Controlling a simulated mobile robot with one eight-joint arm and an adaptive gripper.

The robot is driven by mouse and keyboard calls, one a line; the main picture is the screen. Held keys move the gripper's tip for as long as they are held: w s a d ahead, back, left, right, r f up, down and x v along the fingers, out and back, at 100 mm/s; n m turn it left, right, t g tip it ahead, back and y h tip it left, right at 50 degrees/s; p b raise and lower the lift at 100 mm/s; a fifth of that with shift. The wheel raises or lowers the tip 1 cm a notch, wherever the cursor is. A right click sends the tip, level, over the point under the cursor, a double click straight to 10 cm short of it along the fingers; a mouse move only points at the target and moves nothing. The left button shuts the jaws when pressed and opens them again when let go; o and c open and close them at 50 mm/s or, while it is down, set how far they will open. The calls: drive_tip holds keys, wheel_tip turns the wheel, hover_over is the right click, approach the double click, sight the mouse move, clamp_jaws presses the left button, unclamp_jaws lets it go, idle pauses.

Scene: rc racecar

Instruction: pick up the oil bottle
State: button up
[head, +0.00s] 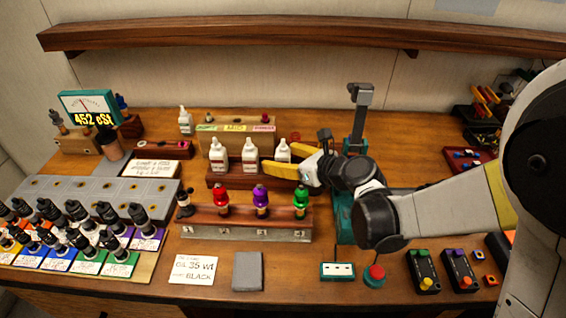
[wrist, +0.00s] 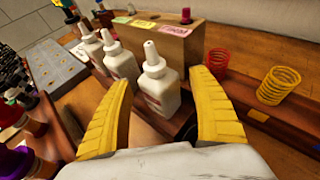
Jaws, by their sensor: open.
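Three white oil bottles with pointed nozzles stand upright in a row on a wooden rack (head: 230,181): a left one (head: 220,156), a middle one (head: 250,157) and a right one (head: 283,151). My gripper (head: 279,158) is open at the right end of this row, its yellow fingers pointing left. In the wrist view, the nearest bottle (wrist: 158,88) shows between the open fingers (wrist: 162,82), closer to the right finger. I cannot tell whether a finger touches it. The middle bottle (wrist: 121,65) and left bottle (wrist: 93,48) stand beyond. The fingers partly hide the right bottle in the head view.
Another white bottle (head: 185,121) stands farther back. A wooden block with colored labels (wrist: 160,38) is behind the row. A red spring (wrist: 217,60) and a yellow spring (wrist: 279,86) are to the right. A stand with colored-top shock absorbers (head: 240,222) is in front.

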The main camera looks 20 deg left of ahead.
drive_tip(key=shift+d, duration=0.1)
drive_tip(key=c, duration=1.3)
drive_tip(key=shift+r, duration=0.1)
